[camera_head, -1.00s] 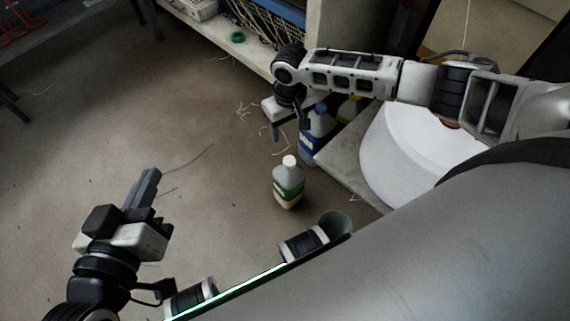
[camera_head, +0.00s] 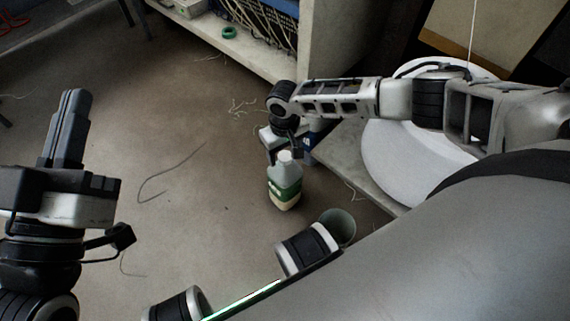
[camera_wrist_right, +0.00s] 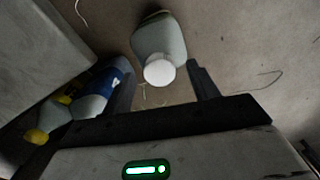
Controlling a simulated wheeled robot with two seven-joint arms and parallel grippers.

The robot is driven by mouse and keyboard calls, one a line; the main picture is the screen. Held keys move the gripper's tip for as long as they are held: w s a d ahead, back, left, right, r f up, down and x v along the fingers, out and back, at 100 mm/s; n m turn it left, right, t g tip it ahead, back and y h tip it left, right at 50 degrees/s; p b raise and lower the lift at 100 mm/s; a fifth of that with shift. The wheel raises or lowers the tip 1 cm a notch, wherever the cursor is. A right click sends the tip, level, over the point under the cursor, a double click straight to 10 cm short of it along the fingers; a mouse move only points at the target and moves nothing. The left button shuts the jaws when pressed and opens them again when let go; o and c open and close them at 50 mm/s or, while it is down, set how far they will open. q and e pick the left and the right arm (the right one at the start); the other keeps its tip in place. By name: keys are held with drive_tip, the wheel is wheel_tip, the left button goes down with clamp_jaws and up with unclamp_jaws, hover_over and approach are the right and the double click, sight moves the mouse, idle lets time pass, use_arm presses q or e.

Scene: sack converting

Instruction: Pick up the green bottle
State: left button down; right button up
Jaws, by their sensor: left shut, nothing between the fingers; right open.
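The green bottle (camera_head: 285,185) stands upright on the floor in the head view, with a white cap and a green and cream label. In the right wrist view the bottle (camera_wrist_right: 160,42) is seen from above, its white cap near the fingers. My right gripper (camera_head: 283,150) is just behind and above the bottle in the head view. It is open, and its fingers (camera_wrist_right: 165,85) lie on either side of the cap's line, with no grip visible. My left gripper (camera_head: 70,110) is shut and empty, over the floor at the far left.
A large white roll (camera_head: 405,160) lies on a slab at right. A green cup-like thing (camera_head: 340,226) is near my base.

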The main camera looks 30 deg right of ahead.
wheel_tip(320, 180, down, 2)
drive_tip(key=shift+f+b, duration=0.1)
drive_tip(key=shift+b, duration=0.3)
drive_tip(key=c, duration=1.3)
use_arm(q)
drive_tip(key=r+m, duration=0.1)
drive_tip(key=m+h, duration=0.1)
drive_tip(key=r+m+t+h, duration=0.1)
drive_tip(key=shift+s+r, duration=0.25)
drive_tip(key=shift+r, duration=0.1)
use_arm(e)
drive_tip(key=shift+s+d+f, duration=0.1)
